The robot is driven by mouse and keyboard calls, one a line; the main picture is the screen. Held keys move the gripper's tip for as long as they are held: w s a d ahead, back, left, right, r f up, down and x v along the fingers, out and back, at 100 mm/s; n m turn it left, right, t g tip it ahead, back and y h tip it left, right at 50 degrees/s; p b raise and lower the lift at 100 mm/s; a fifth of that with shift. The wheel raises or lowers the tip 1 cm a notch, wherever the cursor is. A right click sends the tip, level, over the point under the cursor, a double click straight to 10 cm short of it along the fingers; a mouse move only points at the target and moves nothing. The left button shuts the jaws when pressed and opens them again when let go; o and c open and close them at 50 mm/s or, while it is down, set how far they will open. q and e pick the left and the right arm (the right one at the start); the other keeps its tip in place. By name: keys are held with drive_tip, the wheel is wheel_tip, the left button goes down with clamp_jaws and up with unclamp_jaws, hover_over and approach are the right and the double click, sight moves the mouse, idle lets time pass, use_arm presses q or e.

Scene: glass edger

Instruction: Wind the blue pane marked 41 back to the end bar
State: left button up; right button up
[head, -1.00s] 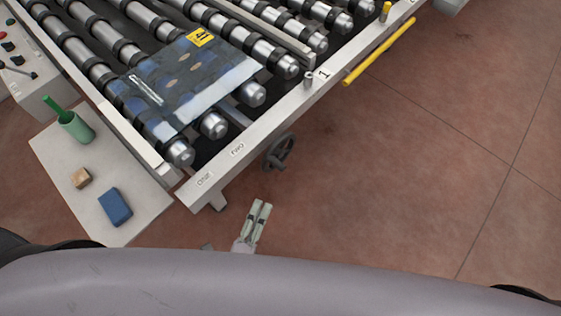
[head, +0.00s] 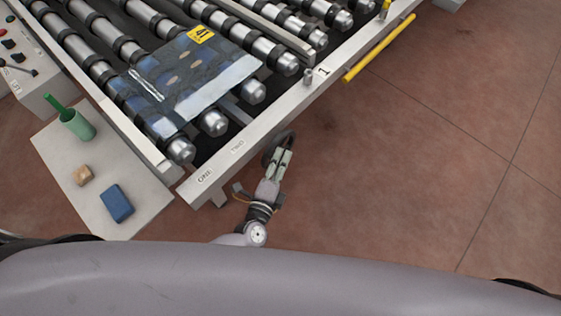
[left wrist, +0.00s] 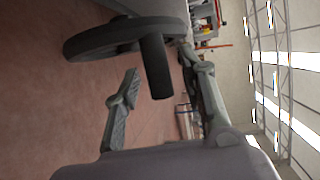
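The blue pane (head: 190,82) lies flat on the rollers, with a yellow label (head: 201,35) at its far corner; the number is too small to read surely. A dark handwheel (head: 270,152) sits under the conveyor's front rail, partly hidden by my left gripper (head: 284,156). In the left wrist view the handwheel (left wrist: 92,43) has a dark cylindrical handle (left wrist: 157,66). My left gripper (left wrist: 160,62) is open there, with the handle between or just ahead of its spread fingers; contact is not visible. I cannot tell surely which bar is the end bar. My right gripper is not in view.
The front rail (head: 285,112) carries labels ONE and TWO and a plate marked 1. A yellow bar (head: 380,48) juts along it. A side table (head: 110,165) holds a green bottle-like item (head: 75,122), a tan block (head: 82,175) and a blue block (head: 117,203). Floor at right is clear.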

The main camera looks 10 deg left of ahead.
use_arm(q)
drive_tip(key=shift+c, duration=0.6)
clamp_jaws()
idle(0.3)
